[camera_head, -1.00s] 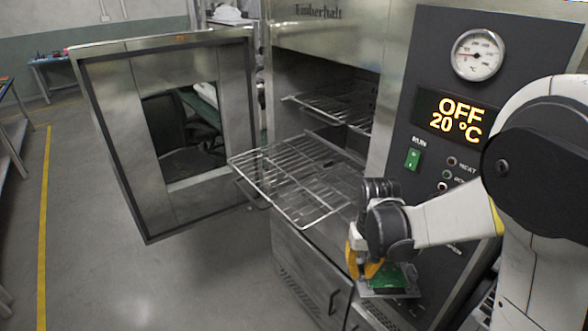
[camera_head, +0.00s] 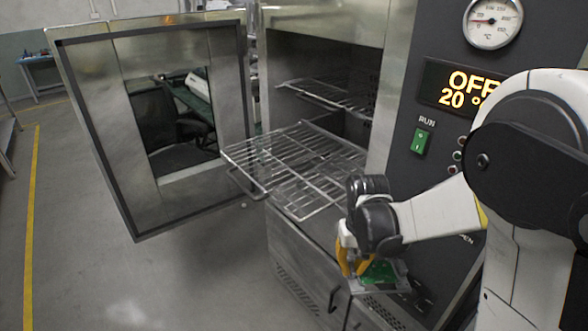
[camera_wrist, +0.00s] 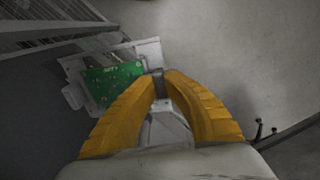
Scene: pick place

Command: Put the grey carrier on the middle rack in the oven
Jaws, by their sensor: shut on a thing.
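The grey carrier (camera_wrist: 152,48) is a flat tray with a green circuit board (camera_wrist: 112,78) lying in it. My gripper (camera_wrist: 160,80) has yellow fingers and is shut on the carrier's near edge in the wrist view. In the head view my gripper (camera_head: 347,262) holds the carrier (camera_head: 392,286) in front of the oven's lower front, right of and below the pulled-out rack. The oven (camera_head: 330,22) is open. Its middle rack (camera_head: 290,168) sticks out of the chamber and is bare. Part of the carrier is hidden behind the fingers.
The oven door (camera_head: 88,120) stands wide open on the left. Another wire rack (camera_head: 330,95) sits higher inside the chamber. The control panel (camera_head: 440,130) is on the right, close to my arm. Floor at the lower left is clear.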

